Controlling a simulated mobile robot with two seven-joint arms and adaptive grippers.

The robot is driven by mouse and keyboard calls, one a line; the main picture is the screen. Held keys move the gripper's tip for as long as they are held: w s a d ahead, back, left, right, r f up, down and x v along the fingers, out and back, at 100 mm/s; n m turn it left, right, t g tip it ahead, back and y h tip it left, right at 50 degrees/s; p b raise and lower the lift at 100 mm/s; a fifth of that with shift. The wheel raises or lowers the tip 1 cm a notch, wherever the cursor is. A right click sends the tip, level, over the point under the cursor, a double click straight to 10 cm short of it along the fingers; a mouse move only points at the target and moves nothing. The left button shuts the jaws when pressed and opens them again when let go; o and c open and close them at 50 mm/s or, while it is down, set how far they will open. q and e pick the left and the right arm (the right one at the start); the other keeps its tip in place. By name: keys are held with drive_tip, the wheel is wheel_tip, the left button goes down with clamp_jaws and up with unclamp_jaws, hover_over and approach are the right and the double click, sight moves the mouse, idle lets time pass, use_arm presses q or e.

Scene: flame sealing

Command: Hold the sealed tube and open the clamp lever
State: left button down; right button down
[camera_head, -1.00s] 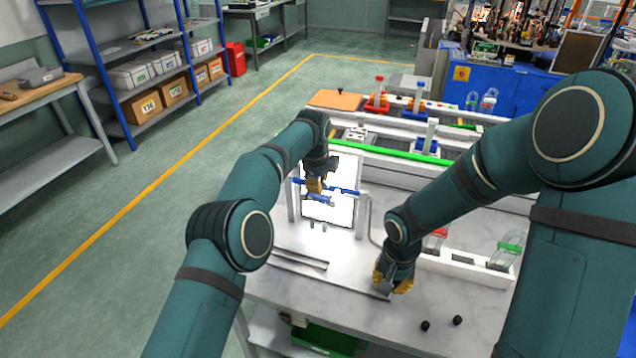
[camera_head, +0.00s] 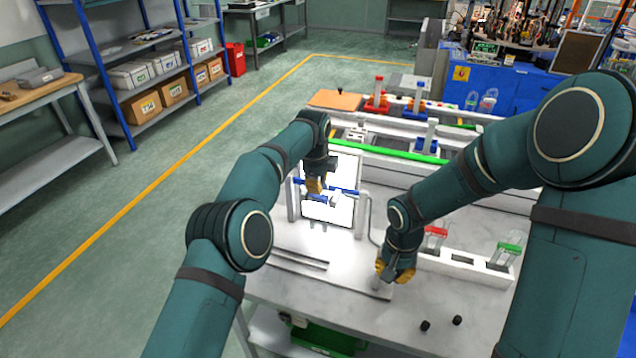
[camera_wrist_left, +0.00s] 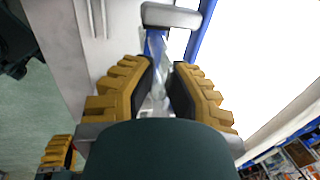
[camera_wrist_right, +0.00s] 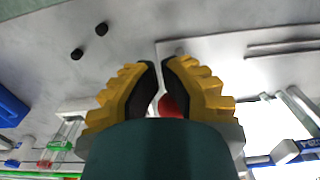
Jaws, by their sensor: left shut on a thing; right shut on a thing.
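The clear tube (camera_wrist_left: 158,78) lies between the fingers of my left gripper (camera_wrist_left: 160,85) in the left wrist view, and the gripper is shut on it. In the head view my left gripper (camera_head: 314,187) is at the fixture in front of the bright white panel, beside its blue bar (camera_head: 345,191). A white clamp piece (camera_wrist_left: 171,16) is just past the tube. My right gripper (camera_head: 394,274) is low over the fixture's base plate, beside a short pale lever-like post (camera_head: 379,268). It is shut on a red rounded part (camera_wrist_right: 169,106), mostly hidden by the fingers.
A white rack (camera_head: 465,268) with red and green clips stands to the right. Two small black caps (camera_head: 425,326) lie near the table's front edge. Blue and red stands (camera_head: 426,146) are at the back.

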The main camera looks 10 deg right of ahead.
use_arm(q)
drive_tip(key=shift+a, duration=0.1)
use_arm(e)
drive_tip(key=shift+w+d+r, duration=0.15)
drive_tip(key=shift+w+d, duration=0.05)
drive_tip(key=shift+w, duration=0.25)
drive_tip(key=shift+w+d+r, duration=0.45)
drive_tip(key=shift+w+d, duration=0.05)
drive_tip(key=shift+w, duration=0.25)
drive_tip(key=shift+s, duration=0.1)
wheel_tip(320, 180, up, 10)
drive_tip(key=s+a, duration=0.1)
drive_tip(key=s, duration=0.1)
drive_tip(key=shift+a, duration=0.15)
idle(1.1)
drive_tip(key=shift+r, duration=0.15)
